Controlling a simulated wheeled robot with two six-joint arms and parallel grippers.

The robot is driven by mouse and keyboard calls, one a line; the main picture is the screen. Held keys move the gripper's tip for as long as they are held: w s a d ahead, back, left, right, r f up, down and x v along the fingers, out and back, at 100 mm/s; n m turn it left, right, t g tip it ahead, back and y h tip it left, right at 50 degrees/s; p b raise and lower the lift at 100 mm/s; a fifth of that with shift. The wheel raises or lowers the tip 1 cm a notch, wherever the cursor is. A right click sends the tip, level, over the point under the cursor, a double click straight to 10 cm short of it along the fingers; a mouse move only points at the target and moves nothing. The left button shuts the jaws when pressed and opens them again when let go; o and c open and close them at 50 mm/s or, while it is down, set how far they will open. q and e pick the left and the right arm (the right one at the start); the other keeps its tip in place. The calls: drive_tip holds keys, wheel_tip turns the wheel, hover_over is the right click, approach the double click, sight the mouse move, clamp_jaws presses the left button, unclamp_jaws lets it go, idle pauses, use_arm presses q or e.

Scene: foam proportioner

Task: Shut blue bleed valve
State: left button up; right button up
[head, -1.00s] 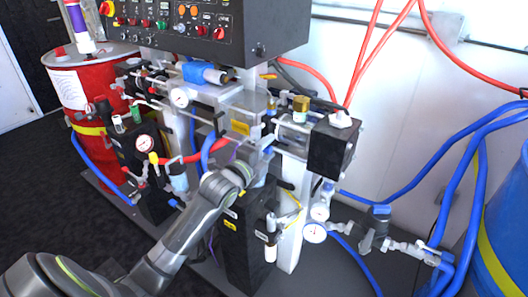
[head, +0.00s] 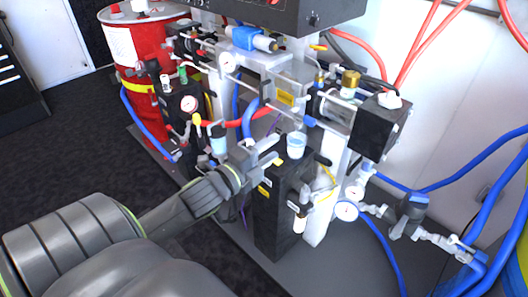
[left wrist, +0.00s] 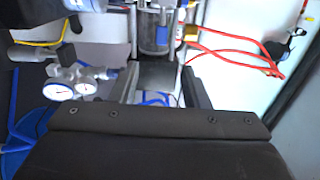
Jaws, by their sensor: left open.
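The machine has several blue parts, and I cannot tell for certain which one is the bleed valve. A small blue handle (head: 309,121) sits at the centre of the machine, beyond and right of my left gripper. My left gripper (head: 268,152) is open and empty, in front of the machine's middle beside a clear cup (head: 296,146) with bluish contents. In the left wrist view its two fingers (left wrist: 160,90) stand apart with nothing between them. A clear cylinder (left wrist: 158,32) is ahead of them. My right gripper is not in view.
A black pump box (head: 282,215) stands below the gripper. A red drum (head: 150,50) stands at the left. Blue hoses (head: 480,215) run at the right. The dark floor at left is free.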

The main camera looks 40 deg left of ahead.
use_arm(q)
drive_tip(key=shift+s, duration=0.8)
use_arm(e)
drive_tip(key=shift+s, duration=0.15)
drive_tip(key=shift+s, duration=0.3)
